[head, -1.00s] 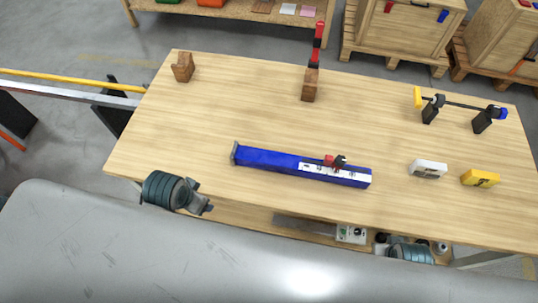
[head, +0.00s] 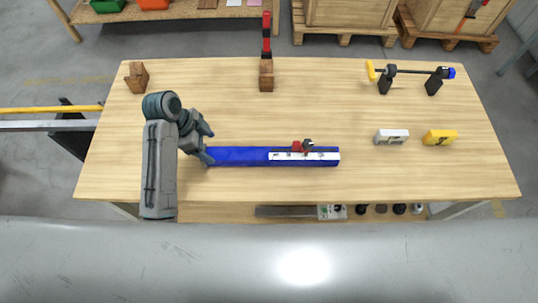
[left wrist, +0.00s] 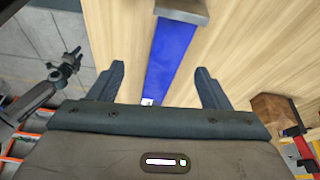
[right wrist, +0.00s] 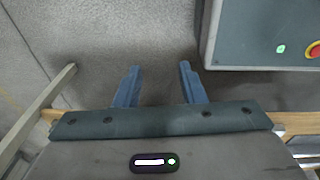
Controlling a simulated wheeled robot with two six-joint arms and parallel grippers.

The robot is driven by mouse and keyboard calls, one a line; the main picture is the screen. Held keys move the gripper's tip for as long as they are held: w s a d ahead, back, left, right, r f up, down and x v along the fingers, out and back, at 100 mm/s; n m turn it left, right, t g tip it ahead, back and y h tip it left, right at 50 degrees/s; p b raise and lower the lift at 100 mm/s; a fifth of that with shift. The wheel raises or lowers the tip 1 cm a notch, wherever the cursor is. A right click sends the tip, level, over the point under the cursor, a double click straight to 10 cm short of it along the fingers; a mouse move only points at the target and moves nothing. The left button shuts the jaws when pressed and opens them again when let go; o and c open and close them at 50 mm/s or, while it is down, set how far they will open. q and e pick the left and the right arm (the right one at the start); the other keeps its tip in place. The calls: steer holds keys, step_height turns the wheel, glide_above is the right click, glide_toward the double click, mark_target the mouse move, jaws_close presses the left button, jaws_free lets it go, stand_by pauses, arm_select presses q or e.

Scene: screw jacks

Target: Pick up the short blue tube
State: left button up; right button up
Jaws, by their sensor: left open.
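The blue tube (head: 237,156) lies flat across the table's front half, with a white marked strip along its right part and a small red and black piece on top. In the left wrist view the blue tube (left wrist: 172,52) runs lengthwise between the fingers, with a grey end at the top. My left gripper (head: 207,146) is at the tube's left end, open, its fingers apart; contact cannot be told. It also shows in the left wrist view (left wrist: 160,70). My right gripper (right wrist: 158,75) is open and empty, facing the grey floor.
On the table (head: 330,115) are a wooden block (head: 136,78), a red-topped wooden piece (head: 266,75), a black rod on stands (head: 405,72), a white box (head: 391,136) and a yellow box (head: 440,137). The table's middle is clear behind the tube.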

mark_target(225, 153)
arm_select(q)
steer(key=shift+w+d+r+m, duration=0.2)
steer(key=shift+w+m, duration=0.1)
steer(key=shift+w, duration=0.1)
steer(key=shift+w+d+r+m, duration=0.2)
steer(key=shift+w+m, duration=0.1)
steer(key=shift+w, duration=0.05)
steer(key=shift+d+f, duration=0.2)
steer(key=p+x, duration=0.1)
steer(key=x, duration=0.4)
steer(key=shift+p, duration=0.3)
steer(key=shift+f+p, duration=0.25)
steer(key=shift+p, duration=0.05)
steer(key=p+x, duration=0.1)
steer(key=x, duration=0.2)
steer(key=shift+s+a+f+p, duration=0.1)
steer(key=shift+f+p, duration=0.2)
steer(key=shift+p, duration=0.1)
steer(key=shift+d+f, duration=0.25)
steer(key=shift+f, duration=0.35)
jaws_close()
steer(key=shift+r, duration=0.15)
arm_select(e)
steer(key=s+r, duration=0.2)
steer(key=s, duration=0.1)
steer(key=shift+s+r, duration=0.25)
steer(key=shift+r, duration=0.1)
